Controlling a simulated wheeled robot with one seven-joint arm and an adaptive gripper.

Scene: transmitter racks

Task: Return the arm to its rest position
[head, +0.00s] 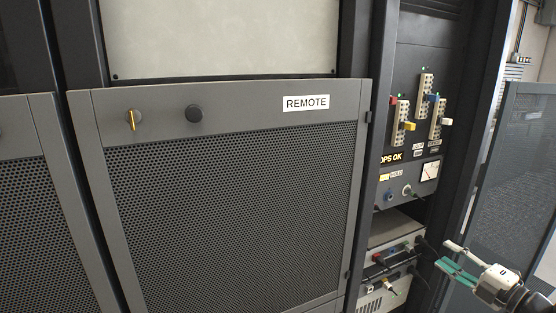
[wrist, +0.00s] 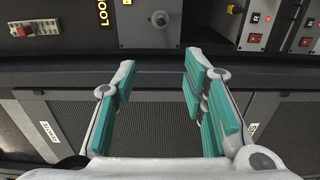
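My gripper (head: 452,258) shows at the lower right of the head view, in front of the right-hand rack and pointing left. In the wrist view my gripper (wrist: 158,82) has its two teal-padded fingers spread well apart, with nothing between them. It is open and empty. Most of my arm is out of the head view, beyond the lower right corner.
A mesh rack door (head: 230,210) labelled REMOTE fills the middle. To its right, a rack holds a panel with connector strips (head: 398,122), a meter (head: 430,171) and units with cables (head: 392,255). Red switches (wrist: 255,40) show in the wrist view. Another mesh panel (head: 515,190) stands far right.

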